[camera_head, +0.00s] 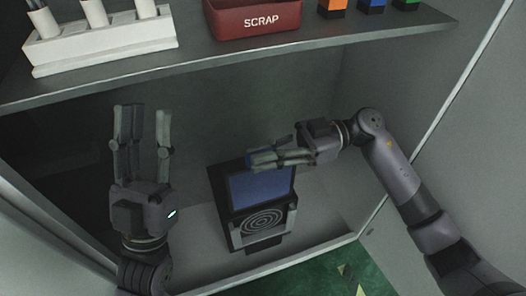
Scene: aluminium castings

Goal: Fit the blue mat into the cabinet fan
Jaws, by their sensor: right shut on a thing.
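The cabinet fan (236,239) is a black and grey housing with a round ringed grille, standing on the cabinet floor. The blue mat (262,186) shows as a flat blue panel at the upper opening of the fan, above the grille. My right gripper (258,161) comes in from the right and is shut on the mat's top edge; a bit of blue shows behind its fingers. Whether the mat is fully seated is hard to tell. My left gripper (143,112) is open and empty, fingers pointing up, to the left of the fan.
A shelf (205,52) crosses above both grippers. It bears a white rack (100,43) with pale cylinders, a red SCRAP bin (257,22) and orange, blue and green blocks. Cabinet walls stand close at both sides. The cabinet floor right of the fan is clear.

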